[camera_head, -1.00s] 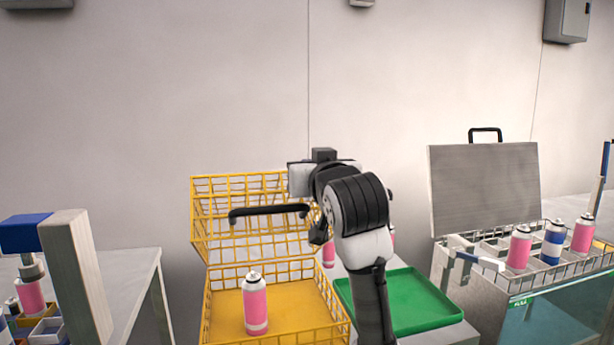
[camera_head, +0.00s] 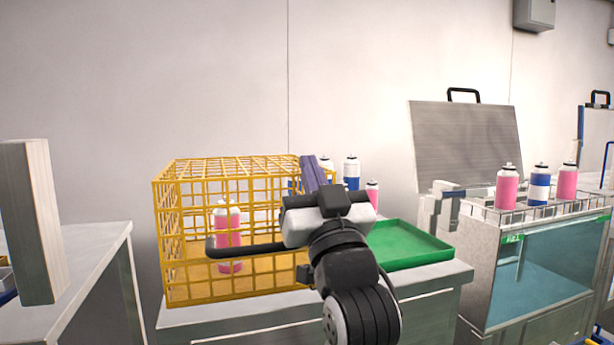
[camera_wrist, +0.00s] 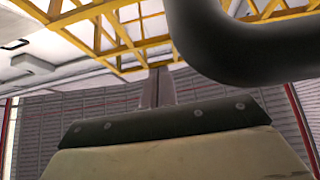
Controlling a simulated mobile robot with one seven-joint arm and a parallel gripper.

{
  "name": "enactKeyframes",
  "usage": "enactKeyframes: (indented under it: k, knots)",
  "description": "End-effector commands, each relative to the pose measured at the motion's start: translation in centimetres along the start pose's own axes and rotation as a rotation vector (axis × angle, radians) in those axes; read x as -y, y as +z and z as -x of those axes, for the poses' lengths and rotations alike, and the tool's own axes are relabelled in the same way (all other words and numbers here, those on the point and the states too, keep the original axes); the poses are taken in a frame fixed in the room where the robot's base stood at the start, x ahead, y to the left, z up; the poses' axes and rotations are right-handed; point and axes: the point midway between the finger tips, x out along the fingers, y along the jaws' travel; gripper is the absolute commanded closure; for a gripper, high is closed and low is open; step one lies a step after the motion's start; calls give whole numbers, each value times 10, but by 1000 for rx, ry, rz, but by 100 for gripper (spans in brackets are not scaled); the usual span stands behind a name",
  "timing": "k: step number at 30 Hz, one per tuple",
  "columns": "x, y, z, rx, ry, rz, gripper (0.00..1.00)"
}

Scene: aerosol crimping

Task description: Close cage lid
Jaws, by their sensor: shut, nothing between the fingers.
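The yellow wire cage (camera_head: 170,235) stands on the grey bench at centre left in the head view. Its lid (camera_head: 235,165) is down over the base, with the top level; I see no clear gap. The lid's black handle (camera_head: 245,248) sticks out at the front. A pink can (camera_head: 228,240) stands upright inside. My gripper (camera_head: 309,160) is shut and empty at the cage's front right corner, its fingers pointing up. In the wrist view, the shut fingers (camera_wrist: 158,72) are just below yellow bars, with the handle (camera_wrist: 240,50) close on the right; contact cannot be told.
A green tray (camera_head: 405,245) lies right of the cage. Several cans (camera_head: 351,172) stand behind my gripper. A water bath (camera_head: 540,275) with a raised grey lid (camera_head: 465,140) and cans on its rack stands at right. A pale post (camera_head: 30,220) stands at left.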

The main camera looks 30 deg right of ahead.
Motion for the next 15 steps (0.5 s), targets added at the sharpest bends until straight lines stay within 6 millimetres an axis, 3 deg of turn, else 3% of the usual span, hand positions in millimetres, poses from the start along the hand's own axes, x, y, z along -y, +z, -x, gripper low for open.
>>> enactKeyframes:
  k: [4, 15]
  knots:
    - [0, 7, 10, -32, -1, 0, 100]
    - [0, 8, 12, -49, -1, -1, 100]
